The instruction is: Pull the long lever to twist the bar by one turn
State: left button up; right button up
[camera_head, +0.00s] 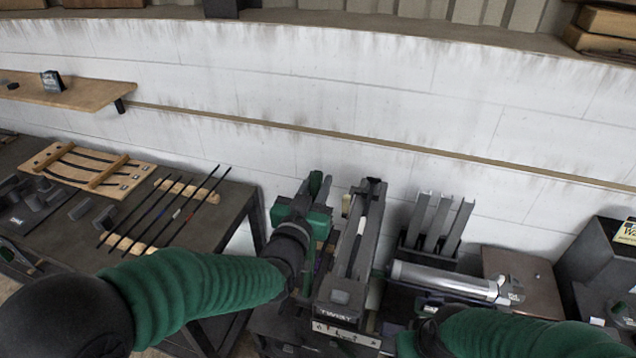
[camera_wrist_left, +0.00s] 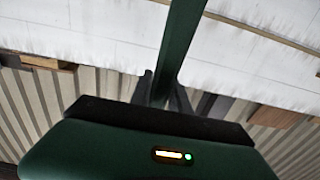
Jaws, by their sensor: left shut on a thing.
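The twisting machine (camera_head: 340,297), a long dark grey frame with a "TWIST" label at its near end, stands in the middle of the head view. My left gripper (camera_head: 320,187) is just left of its far part, with its fingers pointing away from me. In the left wrist view, my left gripper (camera_wrist_left: 166,90) is shut on a long dark green lever (camera_wrist_left: 184,35), which runs up out of the picture. In the head view I cannot make the lever out apart from the gripper. The bar is not clearly visible. My right gripper is low in the head view, its fingers hidden.
A dark bench (camera_head: 60,233) at left holds a wooden jig (camera_head: 88,170) and several thin rods (camera_head: 175,215). Right of the machine are upright grey channels (camera_head: 436,222) and a silver cylinder (camera_head: 445,280). A white wall (camera_head: 300,80) stands behind.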

pick_arm(q)
jog(key=shift+w+a+f, duration=0.2)
jog(key=shift+w, duration=0.15)
jog(key=shift+c, duration=1.1)
jog(key=shift+s+d, duration=0.15)
jog(key=shift+d, duration=0.3)
grip_shut()
jog(key=shift+a, duration=0.2)
pick_arm(e)
jog(key=shift+w+d+f, duration=0.1)
jog(key=shift+w, duration=0.05)
jog(key=shift+d, duration=0.1)
